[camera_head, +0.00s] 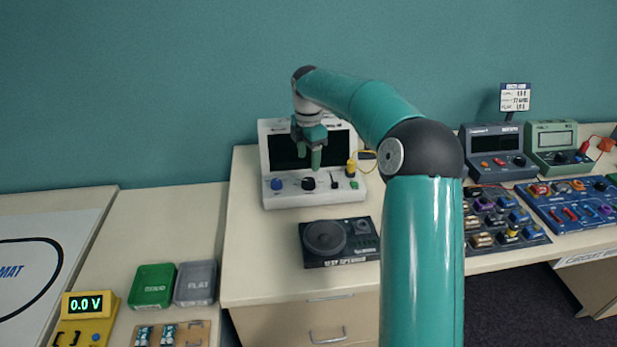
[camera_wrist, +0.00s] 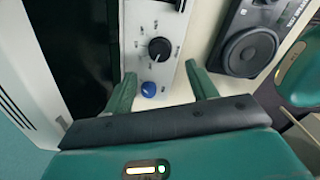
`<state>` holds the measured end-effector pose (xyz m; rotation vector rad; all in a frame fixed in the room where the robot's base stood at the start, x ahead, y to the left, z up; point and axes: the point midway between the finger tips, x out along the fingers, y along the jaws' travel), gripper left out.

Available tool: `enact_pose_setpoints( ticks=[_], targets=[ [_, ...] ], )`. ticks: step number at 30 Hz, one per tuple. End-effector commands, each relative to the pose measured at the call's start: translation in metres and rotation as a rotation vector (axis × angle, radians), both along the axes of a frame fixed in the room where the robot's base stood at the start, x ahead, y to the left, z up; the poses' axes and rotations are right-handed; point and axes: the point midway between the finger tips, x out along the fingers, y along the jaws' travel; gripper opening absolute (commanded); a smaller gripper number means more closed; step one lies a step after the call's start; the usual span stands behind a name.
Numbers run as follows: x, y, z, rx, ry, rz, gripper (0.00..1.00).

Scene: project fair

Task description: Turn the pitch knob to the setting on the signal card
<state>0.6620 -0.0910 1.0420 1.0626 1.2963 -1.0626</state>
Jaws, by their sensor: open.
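A white panel device (camera_head: 300,198) with a dark screen stands on the bench. Its front carries a blue knob (camera_head: 277,184) and a larger black knob (camera_head: 308,183). In the wrist view the black knob (camera_wrist: 159,48) has a white pointer mark and small labels around it, too small to read. Which knob is pitch cannot be read. My gripper (camera_head: 316,160) is in front of the screen, above the black knob. In the wrist view my gripper (camera_wrist: 160,72) is open and empty; the blue knob (camera_wrist: 148,89) shows between its fingers. A small card (camera_head: 516,97) has unreadable lines.
A black speaker box (camera_head: 340,242) lies in front of the device. The device also has a slider (camera_head: 334,181), a green button (camera_head: 354,184) and a yellow plug (camera_head: 351,168). Meters and component boards (camera_head: 503,218) fill the right side. Bare bench (camera_head: 258,250) shows left of the speaker.

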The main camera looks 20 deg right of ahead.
Motion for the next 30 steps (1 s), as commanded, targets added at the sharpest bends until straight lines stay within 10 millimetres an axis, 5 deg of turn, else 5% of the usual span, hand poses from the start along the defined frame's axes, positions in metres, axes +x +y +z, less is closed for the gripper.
enact_pose_setpoints(
  ticks=[12, 23, 30],
  targets=[
    [0.000, 0.000, -0.070, 0.001, 0.000, 0.000, 0.57],
    [0.000, 0.000, -0.076, 0.000, -0.001, -0.001, 0.57],
    [0.000, 0.000, -0.076, 0.000, -0.001, -0.001, 0.13]
  ],
)
